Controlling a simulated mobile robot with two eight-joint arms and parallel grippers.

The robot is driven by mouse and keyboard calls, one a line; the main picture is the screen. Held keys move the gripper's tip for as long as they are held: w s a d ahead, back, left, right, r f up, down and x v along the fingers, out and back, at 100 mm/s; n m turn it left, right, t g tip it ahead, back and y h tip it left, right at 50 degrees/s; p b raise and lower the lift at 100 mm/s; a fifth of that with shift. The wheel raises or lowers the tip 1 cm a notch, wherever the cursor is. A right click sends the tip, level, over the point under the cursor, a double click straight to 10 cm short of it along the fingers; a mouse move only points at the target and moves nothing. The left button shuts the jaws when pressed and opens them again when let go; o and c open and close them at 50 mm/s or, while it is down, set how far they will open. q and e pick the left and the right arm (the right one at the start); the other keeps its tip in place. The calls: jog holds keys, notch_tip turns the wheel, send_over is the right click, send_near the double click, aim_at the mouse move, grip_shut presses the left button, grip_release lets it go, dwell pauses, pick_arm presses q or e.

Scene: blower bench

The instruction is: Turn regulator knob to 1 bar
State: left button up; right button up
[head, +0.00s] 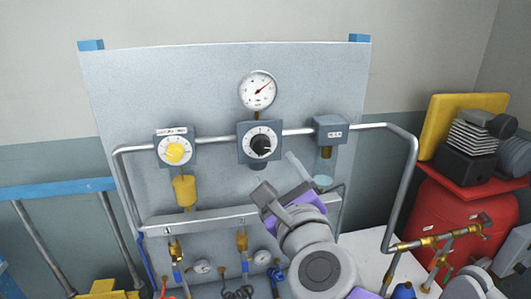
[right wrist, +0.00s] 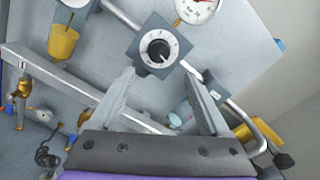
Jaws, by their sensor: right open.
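The regulator is a grey-blue box with a white dial and a black knob (head: 262,146) at the middle of the panel (head: 120,95). Nothing is between the fingers. My left gripper is not in view.
A yellow knob (head: 175,153) on another box is left of the regulator, and a small grey box (head: 330,130) is right of it, on the same pipe. A manifold bar (head: 205,220) with brass fittings runs below. A red tank (head: 450,225) stands at right.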

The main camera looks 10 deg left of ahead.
aim_at(263, 148)
jog(key=p+x, duration=0.1)
jog(key=x, duration=0.8)
jog(key=shift+a, duration=0.1)
grip_shut()
